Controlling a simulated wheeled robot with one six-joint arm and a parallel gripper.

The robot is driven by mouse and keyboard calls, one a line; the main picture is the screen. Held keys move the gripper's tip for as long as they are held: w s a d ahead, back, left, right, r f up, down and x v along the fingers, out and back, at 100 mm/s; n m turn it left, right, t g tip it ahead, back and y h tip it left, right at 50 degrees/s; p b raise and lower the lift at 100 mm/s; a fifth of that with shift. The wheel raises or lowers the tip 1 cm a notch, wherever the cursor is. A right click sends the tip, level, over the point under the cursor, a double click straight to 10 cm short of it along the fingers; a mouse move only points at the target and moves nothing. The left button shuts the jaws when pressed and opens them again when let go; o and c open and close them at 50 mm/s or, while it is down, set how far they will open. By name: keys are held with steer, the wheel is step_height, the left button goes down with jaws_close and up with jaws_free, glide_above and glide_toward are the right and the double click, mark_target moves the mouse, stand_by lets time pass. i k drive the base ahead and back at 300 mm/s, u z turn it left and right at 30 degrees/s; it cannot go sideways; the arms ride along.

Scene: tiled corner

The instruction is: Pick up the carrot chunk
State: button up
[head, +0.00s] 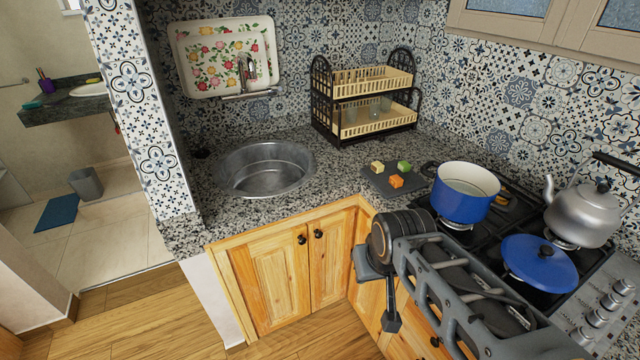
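The orange carrot chunk (396,182) lies on a small dark board (375,183) on the granite counter, left of the blue pot. A pale yellow chunk (377,167) and a green chunk (404,166) lie behind it on the same board. My gripper (391,318) hangs in front of the cabinets, below counter height and well apart from the chunk. It appears small and dark, and I cannot make out whether its fingers are apart.
A blue pot (465,194) stands on the stove close to the board's right. The sink (264,168) is left, and a dish rack (362,98) stands behind. Counter between sink and board is clear.

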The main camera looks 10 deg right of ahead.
mark_target(395, 181)
steer(key=u, duration=0.6)
steer(key=i, duration=1)
